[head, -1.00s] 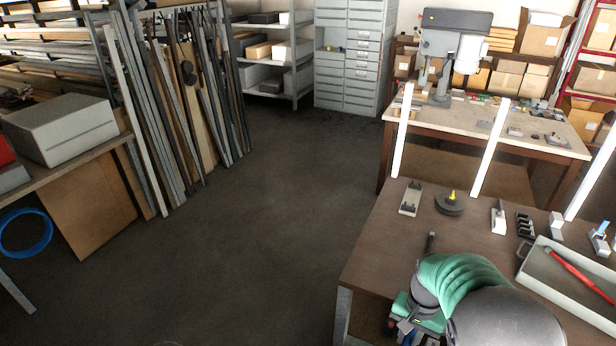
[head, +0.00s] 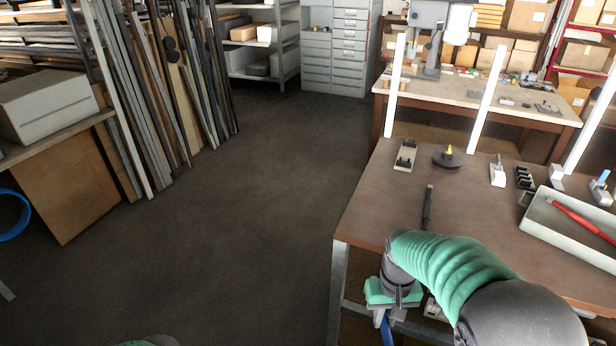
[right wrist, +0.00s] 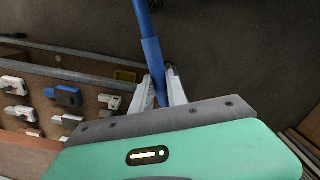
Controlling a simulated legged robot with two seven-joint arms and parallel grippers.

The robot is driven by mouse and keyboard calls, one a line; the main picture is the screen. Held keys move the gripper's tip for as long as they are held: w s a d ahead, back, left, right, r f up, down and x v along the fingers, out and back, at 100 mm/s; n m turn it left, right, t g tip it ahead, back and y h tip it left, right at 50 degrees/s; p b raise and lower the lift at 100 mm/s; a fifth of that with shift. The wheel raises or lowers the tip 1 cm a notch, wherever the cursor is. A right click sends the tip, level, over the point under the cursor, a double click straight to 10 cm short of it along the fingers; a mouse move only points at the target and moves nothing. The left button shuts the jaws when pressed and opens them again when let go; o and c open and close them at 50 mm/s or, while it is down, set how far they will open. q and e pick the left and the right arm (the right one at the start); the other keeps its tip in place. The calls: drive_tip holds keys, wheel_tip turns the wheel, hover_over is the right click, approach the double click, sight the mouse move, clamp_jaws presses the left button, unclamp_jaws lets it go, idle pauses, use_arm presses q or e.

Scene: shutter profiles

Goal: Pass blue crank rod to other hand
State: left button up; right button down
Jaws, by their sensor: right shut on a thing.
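My right gripper (head: 384,316) hangs at the near left corner of the workbench, in front of its edge, mostly below its green wrist. It is shut on the blue crank rod (head: 387,332), whose short visible piece points down to the bottom of the head view. In the right wrist view the rod (right wrist: 151,48) runs from between the two pale fingers (right wrist: 161,92) up past the top edge, so its far end is out of frame. My left gripper is not in view; only a green bit of what looks like my left arm shows at the bottom edge.
The brown workbench (head: 375,205) carries a dark slim tool (head: 428,207), a round dark base (head: 447,159), a small fixture (head: 405,155) and a grey tray (head: 570,235) with a red tool. White posts stand behind. Open floor (head: 250,230) lies to the left.

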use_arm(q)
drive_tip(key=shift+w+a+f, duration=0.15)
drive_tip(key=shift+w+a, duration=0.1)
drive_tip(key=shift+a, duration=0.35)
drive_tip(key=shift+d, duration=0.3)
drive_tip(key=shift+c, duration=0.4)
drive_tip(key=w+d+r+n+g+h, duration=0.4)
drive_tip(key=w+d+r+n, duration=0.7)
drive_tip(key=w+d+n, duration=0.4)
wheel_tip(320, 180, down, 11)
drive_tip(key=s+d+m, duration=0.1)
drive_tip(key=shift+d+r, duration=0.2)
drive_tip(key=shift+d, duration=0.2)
use_arm(e)
drive_tip(key=a+f+n, duration=0.1)
drive_tip(key=a+n, duration=1.3)
drive_tip(key=a, duration=0.3)
drive_tip(key=shift+a+f, duration=0.2)
drive_tip(key=shift+a, duration=0.1)
